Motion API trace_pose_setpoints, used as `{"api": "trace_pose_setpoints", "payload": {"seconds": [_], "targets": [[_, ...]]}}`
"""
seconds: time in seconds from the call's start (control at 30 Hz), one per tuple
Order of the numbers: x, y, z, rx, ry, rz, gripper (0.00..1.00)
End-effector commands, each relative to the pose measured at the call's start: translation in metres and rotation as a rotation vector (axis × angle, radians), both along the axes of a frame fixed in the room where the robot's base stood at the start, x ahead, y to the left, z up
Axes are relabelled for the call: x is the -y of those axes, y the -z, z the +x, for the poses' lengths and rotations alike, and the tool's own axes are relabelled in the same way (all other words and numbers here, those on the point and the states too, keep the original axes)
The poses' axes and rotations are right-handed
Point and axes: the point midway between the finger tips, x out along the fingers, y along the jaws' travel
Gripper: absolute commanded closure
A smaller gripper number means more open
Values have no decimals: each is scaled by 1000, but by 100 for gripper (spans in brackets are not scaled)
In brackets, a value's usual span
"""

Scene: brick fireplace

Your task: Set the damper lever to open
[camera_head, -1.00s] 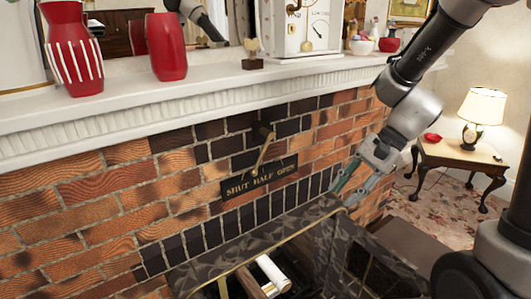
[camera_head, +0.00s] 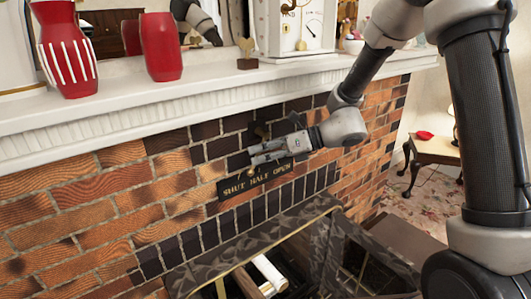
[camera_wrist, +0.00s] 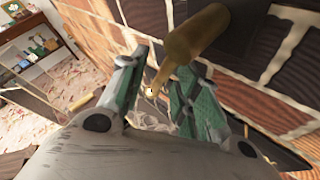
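The dark label plate (camera_head: 256,181) reading SHUT HALF OPEN is fixed to the brick front below the mantel. My gripper (camera_head: 253,155) is in front of the wall just above this plate and hides most of the damper lever in the head view. In the wrist view the brass lever (camera_wrist: 196,38) slants down toward the gap between the two green-padded fingers of my gripper (camera_wrist: 163,65). The fingers are apart, one on each side of the lever's lower end. Whether either touches it cannot be told. The lever's exact setting against the words is hidden.
The white mantel (camera_head: 190,101) juts out above the gripper and carries red vases (camera_head: 160,47) and a white clock (camera_head: 297,28). The dark fireplace surround (camera_head: 255,240) sticks out below. A small wooden table (camera_head: 437,150) stands at the right.

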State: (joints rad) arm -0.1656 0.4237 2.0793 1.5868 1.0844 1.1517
Motion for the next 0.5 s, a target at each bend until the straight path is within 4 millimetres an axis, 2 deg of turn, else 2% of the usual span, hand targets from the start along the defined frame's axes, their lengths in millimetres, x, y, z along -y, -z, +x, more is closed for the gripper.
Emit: {"api": "trace_pose_setpoints", "payload": {"seconds": [0.13, 0.4, 0.5], "targets": [[-10, 4, 1, -1, -1, 0, 68], [-12, 5, 1, 0, 0, -1, 68], [-12, 5, 1, 1, -1, -1, 86]]}}
